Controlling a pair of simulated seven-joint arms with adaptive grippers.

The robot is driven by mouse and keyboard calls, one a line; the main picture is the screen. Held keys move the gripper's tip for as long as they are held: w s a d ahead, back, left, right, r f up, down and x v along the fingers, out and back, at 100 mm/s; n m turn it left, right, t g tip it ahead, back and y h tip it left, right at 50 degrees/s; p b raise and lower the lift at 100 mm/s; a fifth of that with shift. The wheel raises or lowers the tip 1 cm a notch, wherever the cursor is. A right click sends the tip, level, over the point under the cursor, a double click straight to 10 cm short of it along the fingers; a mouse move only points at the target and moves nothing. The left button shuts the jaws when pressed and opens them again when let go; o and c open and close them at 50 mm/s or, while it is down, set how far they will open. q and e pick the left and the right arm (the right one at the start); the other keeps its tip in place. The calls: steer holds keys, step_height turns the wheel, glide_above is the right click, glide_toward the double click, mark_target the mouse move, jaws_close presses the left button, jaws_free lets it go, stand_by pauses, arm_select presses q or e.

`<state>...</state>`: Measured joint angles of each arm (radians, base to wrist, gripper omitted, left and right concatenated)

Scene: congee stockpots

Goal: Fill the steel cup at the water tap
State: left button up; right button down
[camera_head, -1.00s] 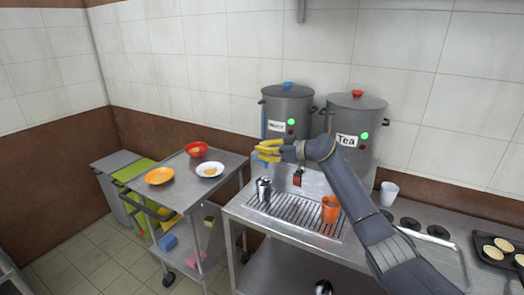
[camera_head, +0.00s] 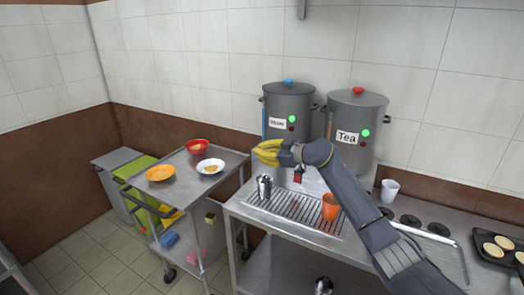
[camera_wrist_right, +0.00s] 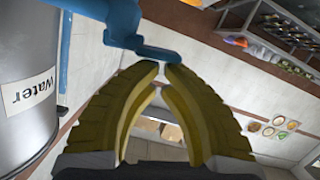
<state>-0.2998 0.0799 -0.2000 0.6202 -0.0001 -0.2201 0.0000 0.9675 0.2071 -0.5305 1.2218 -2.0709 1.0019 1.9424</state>
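The steel cup (camera_head: 264,187) stands upright on the drip grate (camera_head: 300,208), below and in front of the water pot. The grey water pot (camera_head: 288,103) has a blue knob on its lid; its "Water" label shows in the right wrist view (camera_wrist_right: 28,92). My right gripper (camera_head: 258,152) is in front of this pot, above the cup. Its yellow fingers are brought together, tips nearly meeting (camera_wrist_right: 162,72), with nothing seen between them. A blue tap lever (camera_wrist_right: 148,50) lies right at the fingertips; I cannot tell whether they touch. My left gripper is out of view.
The tea pot (camera_head: 356,130) stands to the right, with a red tap (camera_head: 298,175) near the grate. An orange cup (camera_head: 330,207) stands on the grate's right, partly beside my arm. A white cup (camera_head: 389,191) is behind my arm. A trolley (camera_head: 181,190) with dishes stands left.

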steer(key=shift+s+f+n+t, duration=0.25)
steer(key=shift+f+n+t, duration=0.15)
steer(key=shift+f+n, duration=0.45)
steer(key=shift+a+f, duration=0.1)
steer(key=shift+f, duration=0.1)
stand_by(3.5)
steer(key=v, duration=0.7)
steer(key=shift+s, duration=0.2)
stand_by(0.9)
